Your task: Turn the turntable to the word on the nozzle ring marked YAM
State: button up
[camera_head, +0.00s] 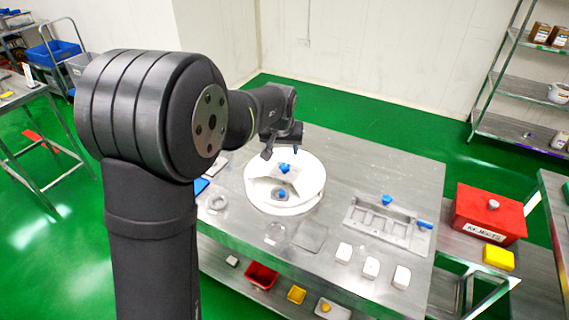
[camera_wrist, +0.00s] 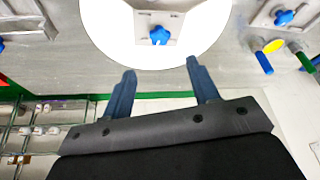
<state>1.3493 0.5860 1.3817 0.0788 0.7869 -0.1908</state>
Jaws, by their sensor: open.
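The turntable (camera_head: 312,200) is a round white disc on the steel table, with a raised pale block (camera_head: 262,172) and two blue knobs on it. In the wrist view the white disc (camera_wrist: 105,38) fills the top middle, with a blue star knob (camera_wrist: 158,35) on a plate at its centre. My gripper (camera_head: 283,150) is over the far side of the turntable in the head view. In the wrist view my gripper (camera_wrist: 158,82) has two blue fingers spread apart with nothing between them, just beyond the disc's edge. No nozzle ring marking or word YAM is readable.
A metal fixture tray (camera_head: 370,226) with blue knobs lies right of the turntable. Several white blocks (camera_head: 371,267) sit along the front edge. A red box (camera_head: 485,214) and a yellow block (camera_head: 497,258) stand further right. The table's back right is bare.

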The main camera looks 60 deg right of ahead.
aim_at(285, 166)
jog(key=x, duration=1)
jog(key=shift+d+f, duration=0.15)
jog(key=shift+f, duration=0.2)
grip_shut()
